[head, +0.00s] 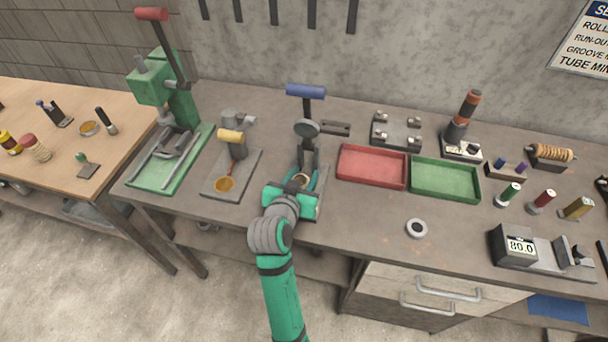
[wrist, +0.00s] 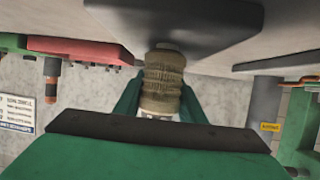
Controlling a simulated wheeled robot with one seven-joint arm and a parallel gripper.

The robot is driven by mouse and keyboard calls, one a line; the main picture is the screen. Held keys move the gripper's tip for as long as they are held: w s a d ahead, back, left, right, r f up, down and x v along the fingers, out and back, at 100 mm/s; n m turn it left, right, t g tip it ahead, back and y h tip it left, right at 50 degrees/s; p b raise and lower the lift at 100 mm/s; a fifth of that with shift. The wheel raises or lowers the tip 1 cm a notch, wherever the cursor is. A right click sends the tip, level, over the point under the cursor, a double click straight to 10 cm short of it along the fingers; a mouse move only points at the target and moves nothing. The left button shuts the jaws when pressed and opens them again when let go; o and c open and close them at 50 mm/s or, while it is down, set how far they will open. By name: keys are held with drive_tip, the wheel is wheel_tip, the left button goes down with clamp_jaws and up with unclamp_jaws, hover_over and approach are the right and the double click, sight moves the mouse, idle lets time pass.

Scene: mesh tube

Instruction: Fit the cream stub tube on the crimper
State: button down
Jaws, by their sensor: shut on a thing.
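The cream stub tube (wrist: 163,80) is a short, tan, ribbed mesh piece with a paler end. My gripper (wrist: 160,105) is shut on it, one green finger on each side. In the head view my gripper (head: 297,193) is at the front of the blue-handled lever tool (head: 306,130), which appears to be the crimper. Only a small cream rim of the tube (head: 301,179) shows there. In the wrist view the tube's far end is close to a dark grey block (wrist: 190,22). I cannot tell whether they touch or whether the tube is seated.
A yellow-handled tool (head: 231,140) and a green press (head: 165,90) stand to the left. A red tray (head: 372,183) and a green tray (head: 445,197) lie close on the right. A dark ring (head: 416,229) lies on the bench near its front edge.

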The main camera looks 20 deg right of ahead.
drive_tip(key=shift+f, duration=0.2)
drive_tip(key=c, duration=1.1)
unclamp_jaws()
drive_tip(key=v, duration=1.1)
